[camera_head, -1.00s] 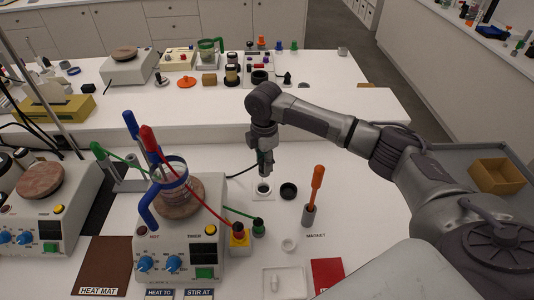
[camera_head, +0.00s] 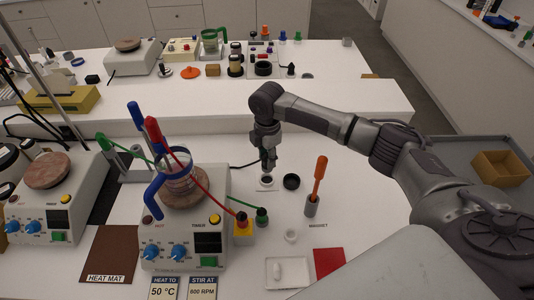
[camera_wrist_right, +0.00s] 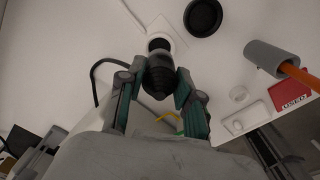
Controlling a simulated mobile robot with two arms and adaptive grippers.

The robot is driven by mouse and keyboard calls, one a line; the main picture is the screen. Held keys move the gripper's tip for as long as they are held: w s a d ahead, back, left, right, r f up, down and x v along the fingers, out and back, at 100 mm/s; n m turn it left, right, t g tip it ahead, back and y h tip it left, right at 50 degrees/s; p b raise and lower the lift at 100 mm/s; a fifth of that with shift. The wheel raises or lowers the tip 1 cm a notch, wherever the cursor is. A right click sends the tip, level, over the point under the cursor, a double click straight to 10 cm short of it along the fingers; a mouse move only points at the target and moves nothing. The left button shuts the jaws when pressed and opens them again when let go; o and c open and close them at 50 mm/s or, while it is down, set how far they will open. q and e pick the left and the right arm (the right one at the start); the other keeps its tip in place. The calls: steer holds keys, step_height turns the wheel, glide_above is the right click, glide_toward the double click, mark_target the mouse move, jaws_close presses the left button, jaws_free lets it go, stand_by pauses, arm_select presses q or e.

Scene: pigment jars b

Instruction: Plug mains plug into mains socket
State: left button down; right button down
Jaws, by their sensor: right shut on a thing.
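My right gripper (camera_head: 268,163) points down over the white mains socket (camera_head: 266,184) on the bench. In the right wrist view my right gripper (camera_wrist_right: 160,88) is shut on the black mains plug (camera_wrist_right: 160,76), with one finger on each side. A dark cable runs off to the left from near the gripper. The white socket (camera_wrist_right: 174,33) with its round dark opening lies just beyond the plug's end. The plug lines up with the opening in that view, but I cannot tell whether it has entered. My left gripper is not in view.
A black round lid (camera_head: 291,182) lies right of the socket. An orange-handled magnet tool stands in a grey holder (camera_head: 311,207). A hotplate (camera_head: 185,240) with a beaker stands to the left, with red and green leads ending near the socket.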

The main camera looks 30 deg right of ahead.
mark_target(267, 172)
step_height(267, 172, down, 2)
steer(key=shift+f+b, duration=0.15)
steer(key=shift+b, duration=0.2)
steer(key=shift+f+b, duration=0.3)
steer(key=shift+f, duration=0.35)
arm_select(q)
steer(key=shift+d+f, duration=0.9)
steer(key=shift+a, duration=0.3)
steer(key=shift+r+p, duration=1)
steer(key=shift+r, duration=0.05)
